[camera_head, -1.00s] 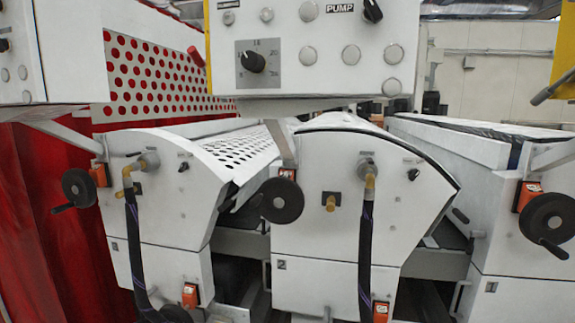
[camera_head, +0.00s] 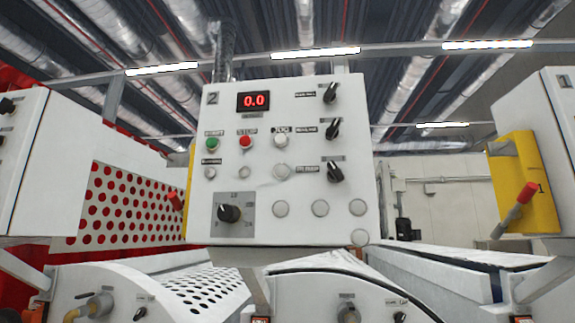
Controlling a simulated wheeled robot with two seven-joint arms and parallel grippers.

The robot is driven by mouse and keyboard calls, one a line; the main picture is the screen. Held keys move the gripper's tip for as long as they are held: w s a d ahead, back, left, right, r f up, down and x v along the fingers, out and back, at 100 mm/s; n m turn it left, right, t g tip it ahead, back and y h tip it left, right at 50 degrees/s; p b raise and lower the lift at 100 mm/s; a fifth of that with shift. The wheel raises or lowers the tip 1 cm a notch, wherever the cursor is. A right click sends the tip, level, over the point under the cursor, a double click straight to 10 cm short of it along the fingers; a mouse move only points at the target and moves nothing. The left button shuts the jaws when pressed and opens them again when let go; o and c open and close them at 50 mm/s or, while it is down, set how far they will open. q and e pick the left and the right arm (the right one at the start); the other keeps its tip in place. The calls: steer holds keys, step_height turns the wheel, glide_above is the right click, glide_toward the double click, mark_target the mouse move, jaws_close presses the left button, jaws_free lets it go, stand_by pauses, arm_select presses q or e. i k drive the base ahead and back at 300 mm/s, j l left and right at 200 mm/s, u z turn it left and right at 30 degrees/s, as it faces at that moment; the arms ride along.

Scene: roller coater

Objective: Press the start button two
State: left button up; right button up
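The control panel marked 2 (camera_head: 280,110) faces me in the middle of the head view. Its green button (camera_head: 212,144), labelled as start as far as the small print shows, is at the left of the upper button row. A red button (camera_head: 246,142) sits right of it, then a white one (camera_head: 281,141). A red display (camera_head: 254,101) above reads 0.0. Neither of my grippers is in view, and nothing touches the panel.
A black rotary knob (camera_head: 229,213) and several selector switches are on the same panel. Another panel (camera_head: 60,160) stands at the left, and one with a yellow bracket (camera_head: 525,185) at the right. White machine housings (camera_head: 330,285) lie below.

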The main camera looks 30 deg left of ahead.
mark_target(211, 143)
steer(key=k+j+u, duration=0.15)
steer(key=u, duration=0.95)
